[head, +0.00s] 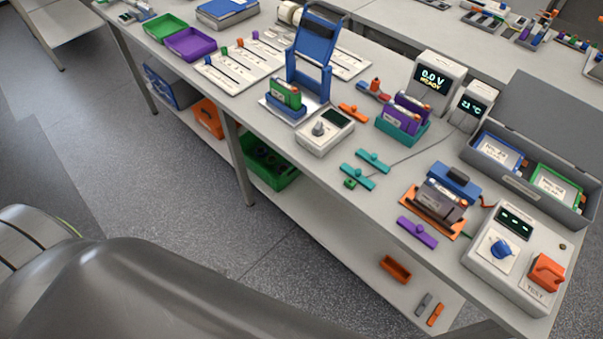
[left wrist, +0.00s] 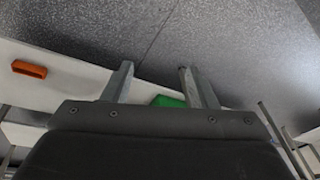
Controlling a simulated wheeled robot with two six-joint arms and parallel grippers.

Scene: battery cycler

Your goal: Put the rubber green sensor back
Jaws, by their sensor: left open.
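A small green block (head: 349,183), which looks like the green sensor, lies on the bench beside two teal bar-shaped pieces (head: 357,177). A thin cable runs from near the teal pieces towards the small meter reading about 21 °C (head: 472,104); whether it joins the green block is too small to tell. My left gripper (left wrist: 156,68) is open and empty in the left wrist view, its fingers apart over the floor and lower shelf. It does not show in the head view, and the sensor does not show in the left wrist view. My right gripper is in neither view.
A cycler with a blue knob (head: 501,248) stands at the bench's right end, near a grey open case (head: 525,190). An orange battery holder (head: 432,215) and a teal battery holder (head: 403,132) flank the sensor's area. A green bin (head: 268,168) sits on the lower shelf.

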